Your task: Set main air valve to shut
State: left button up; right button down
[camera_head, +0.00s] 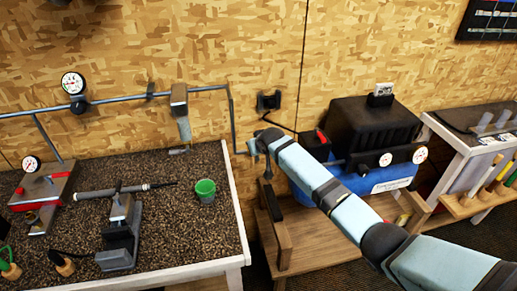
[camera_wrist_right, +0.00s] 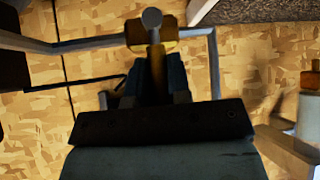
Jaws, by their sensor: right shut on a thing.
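The main air valve (camera_wrist_right: 168,45) shows in the right wrist view as a brass-coloured body on a grey pipe, with a round-ended grey stem in front of it. My right gripper (camera_wrist_right: 157,78) is right at the valve, with its dark fingers shut on a yellowish part that looks like the valve's handle. In the head view my right gripper (camera_head: 262,145) is at the pipe's low end beside the bench, and my arm and gripper mostly hide the valve there. The handle's exact angle is hard to tell. My left gripper is in neither view.
The air pipe (camera_head: 150,97) runs along the wall and drops to the valve. A blue compressor (camera_head: 360,180) with a black top stands behind my right arm. At the left, the bench (camera_head: 228,200) holds a clamp stand with a club grip (camera_head: 135,190) and a green cup (camera_head: 205,190).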

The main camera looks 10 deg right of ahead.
dwell(0.3)
jog(key=c, duration=1.1)
grip_release()
jog(key=shift+s, duration=0.1)
jog(key=v, duration=1.3)
jog(key=shift+s+r+b, duration=0.2)
jog(key=shift+r+b, duration=0.05)
jog(key=shift+b, duration=0.1)
jog(key=s+f+y+p, duration=0.1)
jog(key=s+f, duration=1.7)
jog(key=s, duration=0.1)
jog(key=s+d+f, duration=0.1)
jog(key=s, duration=0.6)
jog(key=s+d+f+t, duration=0.1)
jog(key=s, duration=0.6)
jog(key=s+d+f+t+p, duration=0.1)
jog(key=s+f, duration=0.1)
jog(key=s, duration=0.5)
jog(key=shift+s+d, duration=0.1)
jog(key=shift+d, duration=0.05)
